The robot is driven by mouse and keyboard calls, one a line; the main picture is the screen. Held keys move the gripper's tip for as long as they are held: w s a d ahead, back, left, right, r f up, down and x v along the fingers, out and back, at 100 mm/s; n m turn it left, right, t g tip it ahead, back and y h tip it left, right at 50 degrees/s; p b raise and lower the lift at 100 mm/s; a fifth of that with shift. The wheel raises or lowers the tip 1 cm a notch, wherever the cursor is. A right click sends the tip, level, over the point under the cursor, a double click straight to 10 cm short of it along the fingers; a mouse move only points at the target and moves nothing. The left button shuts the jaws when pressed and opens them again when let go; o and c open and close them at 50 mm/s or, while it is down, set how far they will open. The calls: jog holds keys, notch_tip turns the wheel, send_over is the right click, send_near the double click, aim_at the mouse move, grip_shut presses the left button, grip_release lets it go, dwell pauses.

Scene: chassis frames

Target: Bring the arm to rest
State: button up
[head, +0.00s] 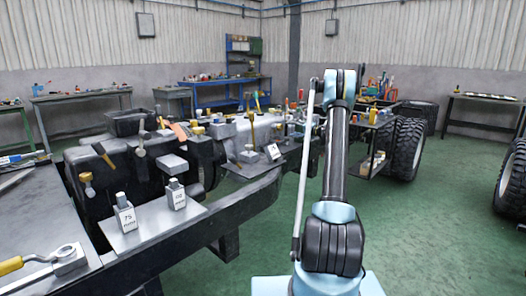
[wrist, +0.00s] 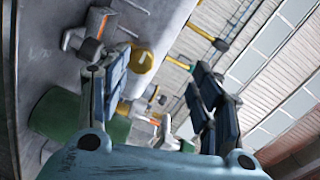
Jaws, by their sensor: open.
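My arm (head: 333,180) stands in the right middle of the head view, reaching up and away from me. Its far joint (head: 340,85) is level with the back wall. My gripper is hidden behind the arm in the head view. In the wrist view my gripper (wrist: 160,68) shows two dark fingers spread apart, with nothing held between them. Background tools and the wall show in the gap between the fingers.
A vehicle chassis (head: 225,210) carrying tools and labelled weights (head: 125,214) runs along the left of the arm. A wheel (head: 406,150) stands behind it to the right, and another (head: 514,178) at the right edge. Green floor (head: 435,235) is clear between.

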jog(key=s+a+r+n+g+h, duration=0.1)
jog(key=s+a+r+g+h, duration=0.2)
jog(key=s, duration=1)
jog(key=s+a+r+n+g, duration=0.15)
jog(key=s+a, duration=0.45)
jog(key=s, duration=0.6)
jog(key=s+a+r+n+g+h, duration=0.2)
jog(key=s+a+r, duration=0.15)
jog(key=s, duration=0.95)
jog(key=s+d+f+g+h, duration=0.1)
jog(key=s+f, duration=0.5)
jog(key=s, duration=0.6)
jog(key=s+d+f+n+g+h, duration=0.1)
jog(key=s+d+f+h, duration=0.3)
jog(key=s, duration=0.9)
jog(key=s+d+f+g+h, duration=0.1)
jog(key=s+d+f+h, duration=0.1)
jog(key=s+f, duration=0.5)
jog(key=s, duration=0.6)
jog(key=shift+d+f, duration=0.2)
jog(key=shift+f, duration=0.2)
jog(key=shift+s, duration=0.1)
jog(key=shift+w+f, duration=0.2)
jog(key=shift+w, duration=0.25)
